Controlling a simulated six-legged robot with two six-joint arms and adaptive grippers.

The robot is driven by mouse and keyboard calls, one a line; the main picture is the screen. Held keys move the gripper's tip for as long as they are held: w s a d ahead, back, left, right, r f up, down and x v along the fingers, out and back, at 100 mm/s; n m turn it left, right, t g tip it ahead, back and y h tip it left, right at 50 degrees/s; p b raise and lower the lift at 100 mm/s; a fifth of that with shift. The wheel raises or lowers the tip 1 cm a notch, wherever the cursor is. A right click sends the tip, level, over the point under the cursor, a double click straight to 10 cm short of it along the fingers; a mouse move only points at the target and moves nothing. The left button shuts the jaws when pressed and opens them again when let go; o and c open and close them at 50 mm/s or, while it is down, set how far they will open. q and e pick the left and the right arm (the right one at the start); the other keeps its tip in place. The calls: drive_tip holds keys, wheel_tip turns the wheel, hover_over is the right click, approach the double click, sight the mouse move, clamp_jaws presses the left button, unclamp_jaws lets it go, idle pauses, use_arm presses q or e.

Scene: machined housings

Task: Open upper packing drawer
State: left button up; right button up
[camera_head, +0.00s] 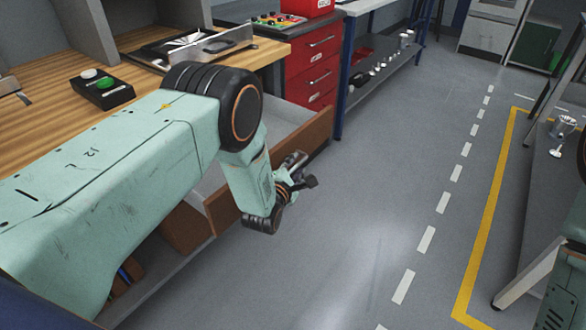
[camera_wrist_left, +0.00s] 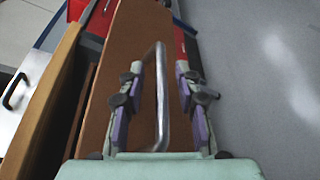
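The upper packing drawer has a brown wooden front (camera_head: 318,137) and stands pulled out from under the wooden bench, with part of its pale inside showing. In the left wrist view its brown front (camera_wrist_left: 135,45) carries a metal bar handle (camera_wrist_left: 161,95). My left gripper (camera_head: 296,178) is at the outer face of the drawer front. In the wrist view the left gripper (camera_wrist_left: 157,100) has its fingers apart, one on each side of the handle, with visible gaps. My right gripper is not in view.
The wooden bench top (camera_head: 50,72) holds a black button box (camera_head: 101,88) with a green and a white button. A red drawer cabinet (camera_head: 312,62) and a blue-framed shelf stand beyond the drawer. Grey floor (camera_head: 370,200) to the right is clear up to the yellow line.

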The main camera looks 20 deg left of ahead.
use_arm(q)
drive_tip(key=v, duration=1.2)
drive_tip(key=shift+d, duration=0.1)
drive_tip(key=s+a+f+m+g, duration=0.2)
drive_tip(key=s+f+m+g, duration=0.6)
drive_tip(key=s+f+m, duration=0.5)
drive_tip(key=s+a+r+m+g, duration=0.1)
drive_tip(key=s+m+g, duration=0.6)
drive_tip(key=s, duration=1.6)
drive_tip(key=m, duration=0.3)
drive_tip(key=shift+a+r+m+g+y, duration=0.15)
drive_tip(key=shift+r+m+g+y, duration=0.15)
drive_tip(key=shift+r+m, duration=0.1)
